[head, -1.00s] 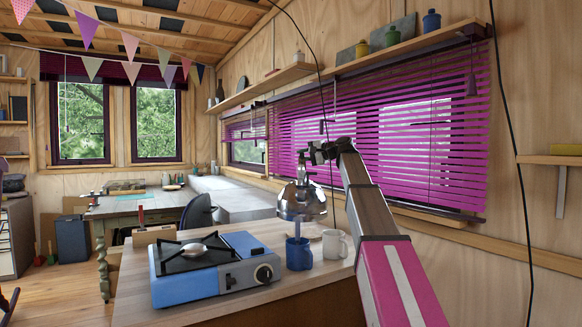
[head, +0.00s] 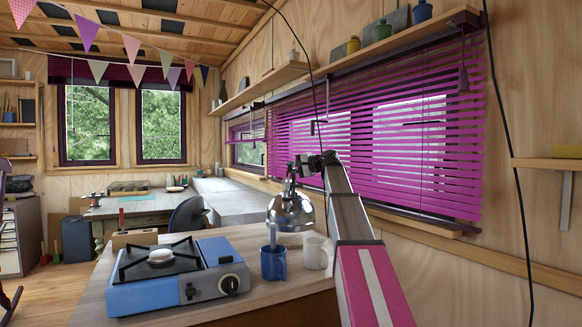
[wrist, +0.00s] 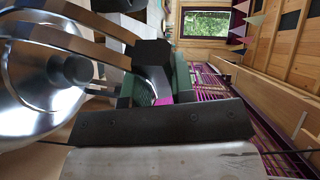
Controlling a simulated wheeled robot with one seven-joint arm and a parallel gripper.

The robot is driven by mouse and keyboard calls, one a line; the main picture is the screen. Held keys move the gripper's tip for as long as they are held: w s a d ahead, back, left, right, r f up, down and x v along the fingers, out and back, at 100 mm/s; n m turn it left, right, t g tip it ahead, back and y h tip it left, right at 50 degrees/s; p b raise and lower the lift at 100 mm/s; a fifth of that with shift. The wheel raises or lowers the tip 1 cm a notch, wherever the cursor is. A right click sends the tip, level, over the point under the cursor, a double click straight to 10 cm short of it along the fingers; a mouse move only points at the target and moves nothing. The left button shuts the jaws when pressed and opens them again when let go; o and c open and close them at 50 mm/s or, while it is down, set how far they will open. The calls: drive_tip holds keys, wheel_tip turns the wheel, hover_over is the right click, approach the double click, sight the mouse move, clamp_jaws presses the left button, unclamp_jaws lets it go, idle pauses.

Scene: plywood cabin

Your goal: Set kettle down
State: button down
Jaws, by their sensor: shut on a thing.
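The shiny silver kettle (head: 290,211) hangs from my gripper (head: 312,163) over the wooden counter, behind the mugs. Its body and lid knob fill the left of the wrist view (wrist: 38,85). My gripper is shut on the kettle's handle; the green finger pads (wrist: 152,84) show around it in the wrist view. The blue mug (head: 273,264) and white mug (head: 316,254) hide what is below the kettle, so I cannot tell its gap to the counter.
The wooden counter (head: 92,300) has a pale dish (head: 293,238) behind the mugs, partly hidden. A thin upright item stands at the blue mug. The purple blind (head: 400,150) and wall are close on the right. A grey bench (head: 240,197) lies beyond.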

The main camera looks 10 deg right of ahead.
drive_tip(key=shift+f, duration=2.75)
